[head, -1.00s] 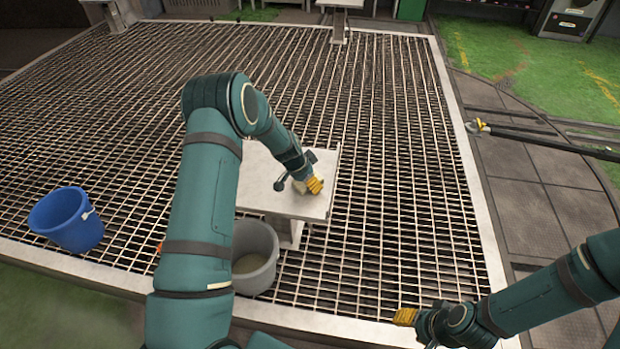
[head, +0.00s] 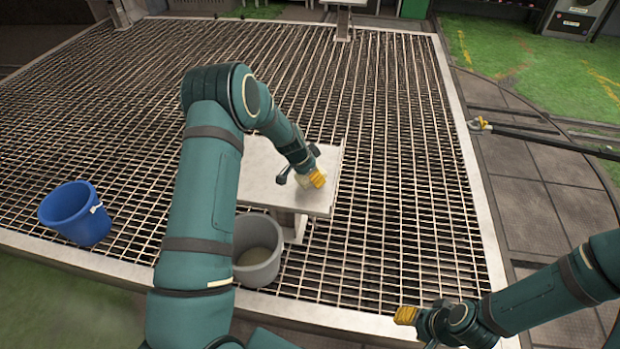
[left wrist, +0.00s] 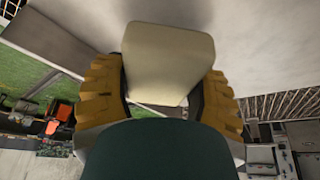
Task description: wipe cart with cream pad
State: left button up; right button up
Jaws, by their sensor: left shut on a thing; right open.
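My left gripper (head: 312,180) is over the right part of the pale cart top (head: 262,172). In the left wrist view its yellow fingers (left wrist: 160,95) are shut on the cream pad (left wrist: 168,55), one on each side. The pad is against or very close to the cart surface (left wrist: 230,30); the exact contact is hard to tell. In the head view the pad (head: 306,182) is mostly hidden by the gripper. My left arm covers the cart's left side. My right gripper (head: 406,315) is open and empty at the grating's front edge, away from the cart.
A blue bucket (head: 72,215) stands on the grating at the left. A grey bucket (head: 262,270) stands just in front of the cart, close to my left arm. The metal grating (head: 400,170) is clear right of the cart. A dark bar (head: 545,140) lies further right.

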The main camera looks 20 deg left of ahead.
pick_arm(q)
jog(key=shift+r+p, duration=1.15)
jog(key=shift+r, duration=1.5)
jog(key=shift+f, duration=0.1)
